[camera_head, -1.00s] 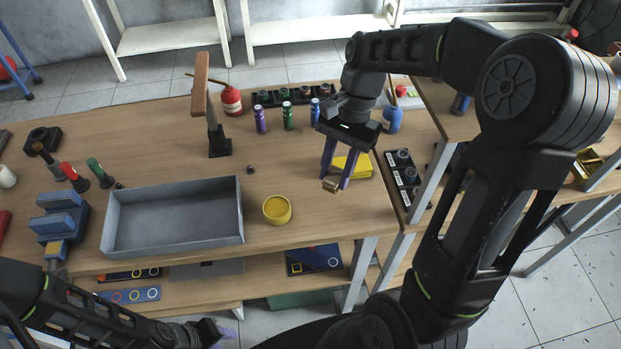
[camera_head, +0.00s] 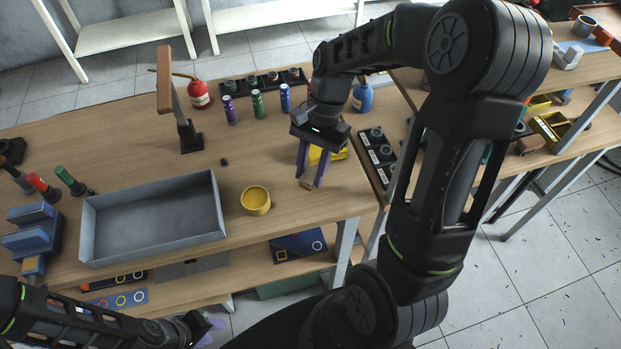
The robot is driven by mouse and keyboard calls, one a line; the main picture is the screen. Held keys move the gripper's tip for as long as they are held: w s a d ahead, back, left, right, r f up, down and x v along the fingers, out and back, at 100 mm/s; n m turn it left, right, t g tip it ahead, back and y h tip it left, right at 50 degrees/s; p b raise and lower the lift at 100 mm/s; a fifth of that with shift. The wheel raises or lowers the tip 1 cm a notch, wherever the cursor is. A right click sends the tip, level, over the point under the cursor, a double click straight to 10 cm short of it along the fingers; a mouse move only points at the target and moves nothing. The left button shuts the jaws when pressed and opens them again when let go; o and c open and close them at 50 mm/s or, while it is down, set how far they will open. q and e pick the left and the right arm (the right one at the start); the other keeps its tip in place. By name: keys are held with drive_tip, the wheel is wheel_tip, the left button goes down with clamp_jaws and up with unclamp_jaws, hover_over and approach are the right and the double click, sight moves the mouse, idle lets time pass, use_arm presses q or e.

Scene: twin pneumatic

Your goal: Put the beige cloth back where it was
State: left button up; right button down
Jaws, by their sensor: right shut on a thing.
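My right gripper (camera_head: 309,182) reaches down over the front right part of the wooden table, its purple fingers shut on a small beige piece (camera_head: 306,184). This piece looks like the beige cloth, but it is too small to be certain. It is at or just above the table top; I cannot tell whether it touches. A yellow object (camera_head: 325,154) lies right behind the fingers, partly hidden by them. My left gripper (camera_head: 212,326) is low at the bottom edge, in front of the table. Its fingers are small and partly hidden.
A grey open tray (camera_head: 152,252) and a yellow bowl (camera_head: 256,201) stand left of my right gripper. Several small bottles, including a green one (camera_head: 257,103), stand behind. A black rack (camera_head: 377,158) is to the right.

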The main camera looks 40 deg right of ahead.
sight(311, 181)
drive_tip(key=shift+f, duration=1.8)
drive_tip(key=shift+f, duration=0.2)
drive_tip(key=c, duration=1)
unclamp_jaws()
drive_tip(key=shift+c, duration=0.2)
drive_tip(key=shift+r, duration=0.1)
drive_tip(key=v, duration=1.2)
drive_tip(key=shift+b, duration=0.45)
drive_tip(key=shift+a+r, duration=0.1)
drive_tip(key=shift+r, duration=0.05)
